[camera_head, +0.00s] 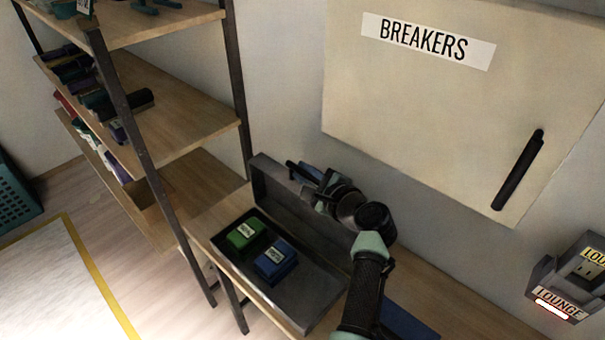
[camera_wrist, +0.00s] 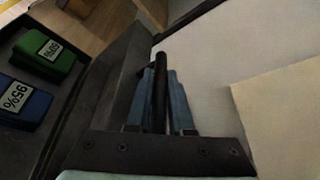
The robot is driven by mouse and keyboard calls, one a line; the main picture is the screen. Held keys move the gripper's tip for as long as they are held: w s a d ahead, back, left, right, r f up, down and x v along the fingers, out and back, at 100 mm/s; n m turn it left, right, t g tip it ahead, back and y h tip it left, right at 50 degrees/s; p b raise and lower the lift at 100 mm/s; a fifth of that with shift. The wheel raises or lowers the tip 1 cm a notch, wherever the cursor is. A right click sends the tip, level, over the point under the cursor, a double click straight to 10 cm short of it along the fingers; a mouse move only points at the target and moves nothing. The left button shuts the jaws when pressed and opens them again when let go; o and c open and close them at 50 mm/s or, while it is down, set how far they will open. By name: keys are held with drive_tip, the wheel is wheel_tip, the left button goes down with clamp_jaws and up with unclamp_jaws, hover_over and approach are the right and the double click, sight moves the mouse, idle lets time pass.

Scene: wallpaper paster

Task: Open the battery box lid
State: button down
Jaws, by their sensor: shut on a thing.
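The dark grey battery box (camera_head: 312,300) sits on a wooden table, open, with its lid (camera_head: 268,192) standing up along its back side. A green battery (camera_head: 240,236) and a blue battery (camera_head: 270,265) lie inside, and both show at the left of the wrist view. My gripper (camera_wrist: 162,70) has its two blue fingers shut on the black bar handle (camera_wrist: 160,88) of the lid. In the head view, my gripper (camera_head: 306,172) is at the lid's far side, partly hidden by the arm. The lid's panel stands just left of the fingers in the wrist view (camera_wrist: 117,85).
A wooden shelf rack (camera_head: 180,125) with several batteries stands at the left. The breakers cabinet (camera_head: 440,110), with a black handle (camera_head: 518,170), hangs on the wall close behind the arm. A lounge slot unit (camera_head: 570,285) is at the lower right.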

drive_tip(key=c, duration=0.8)
unclamp_jaws()
drive_tip(key=shift+s+d, duration=0.1)
drive_tip(key=v, duration=1.2)
drive_tip(key=shift+s+d, duration=0.2)
drive_tip(key=shift+s, duration=0.1)
drive_tip(key=shift+r, duration=0.1)
